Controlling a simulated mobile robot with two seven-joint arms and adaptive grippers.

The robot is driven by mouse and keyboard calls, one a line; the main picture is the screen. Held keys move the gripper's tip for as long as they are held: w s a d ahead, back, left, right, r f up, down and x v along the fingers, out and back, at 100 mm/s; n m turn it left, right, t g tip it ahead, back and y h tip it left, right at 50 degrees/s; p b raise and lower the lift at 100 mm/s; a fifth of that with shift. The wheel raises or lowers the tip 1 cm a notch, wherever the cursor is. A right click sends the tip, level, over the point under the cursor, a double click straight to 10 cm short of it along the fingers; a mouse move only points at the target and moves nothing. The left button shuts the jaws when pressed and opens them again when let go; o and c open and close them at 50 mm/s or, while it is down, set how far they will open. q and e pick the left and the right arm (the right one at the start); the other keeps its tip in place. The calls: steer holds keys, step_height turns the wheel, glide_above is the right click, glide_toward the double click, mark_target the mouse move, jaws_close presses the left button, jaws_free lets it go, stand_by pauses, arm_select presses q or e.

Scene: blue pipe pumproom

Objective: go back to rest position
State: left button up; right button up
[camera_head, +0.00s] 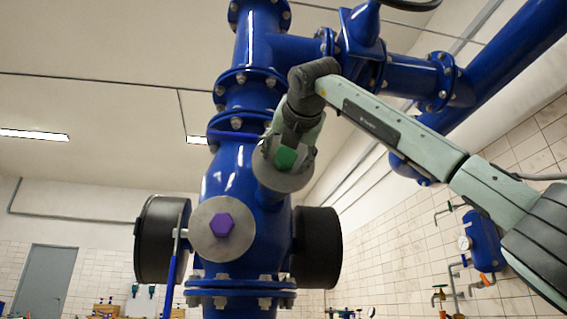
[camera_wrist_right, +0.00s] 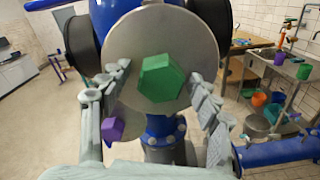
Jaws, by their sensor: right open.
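My right gripper (camera_head: 288,140) is in front of a grey round disc (camera_head: 272,178) on the blue pipe body in the head view. In the right wrist view the gripper (camera_wrist_right: 158,82) is open, with one finger on each side of a green hexagonal knob (camera_wrist_right: 160,78) on that grey disc. The fingers look apart from the knob, and nothing is held. A bit of the green knob (camera_head: 285,158) also shows past the gripper in the head view. My left gripper is not in view.
A second grey disc (camera_head: 208,248) bears a purple hexagonal knob (camera_head: 223,224), with a blue-handled lever (camera_head: 172,268) beside it. Black cylinders (camera_head: 318,248) flank the blue pipe body (camera_head: 236,165). A metal cart (camera_wrist_right: 275,100) with cups stands at right in the wrist view.

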steer(key=shift+s+d+f+b, duration=0.1)
steer(key=shift+s+f+b, duration=0.05)
steer(key=shift+s+b, duration=0.25)
steer(key=s, duration=0.1)
steer(key=s+b, duration=0.1)
steer(key=s, duration=0.1)
steer(key=s+b, duration=0.1)
steer(key=shift+s+d+r, duration=0.2)
steer(key=shift+d, duration=0.15)
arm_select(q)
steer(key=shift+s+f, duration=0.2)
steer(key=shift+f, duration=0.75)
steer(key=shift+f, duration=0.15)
